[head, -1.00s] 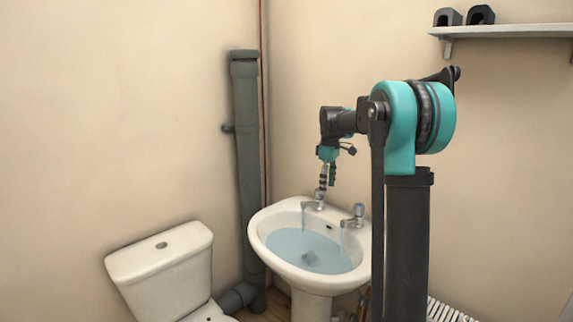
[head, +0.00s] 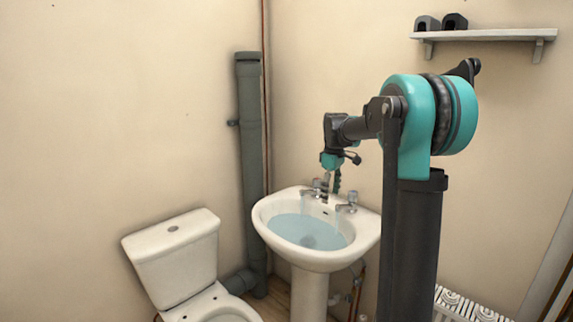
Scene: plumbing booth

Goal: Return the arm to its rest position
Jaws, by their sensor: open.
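My gripper (head: 332,186) shows in the head view, pointing down at the back of the white sink (head: 308,259), between its two taps. It is small in the picture, but its fingers look apart and nothing shows between them. The left tap (head: 317,187) and the right tap (head: 347,203) both have water running into the basin, which holds a pool of water (head: 306,231). My arm reaches from the right foreground out over the sink. Whether the fingers touch a tap or the rim, I cannot tell.
A white toilet (head: 175,255) stands left of the sink. A thick grey pipe (head: 249,150) runs up the corner behind them. A wall shelf (head: 485,35) with two dark objects hangs at upper right. A white radiator (head: 465,305) is low on the right. Copper pipes (head: 357,285) run under the sink.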

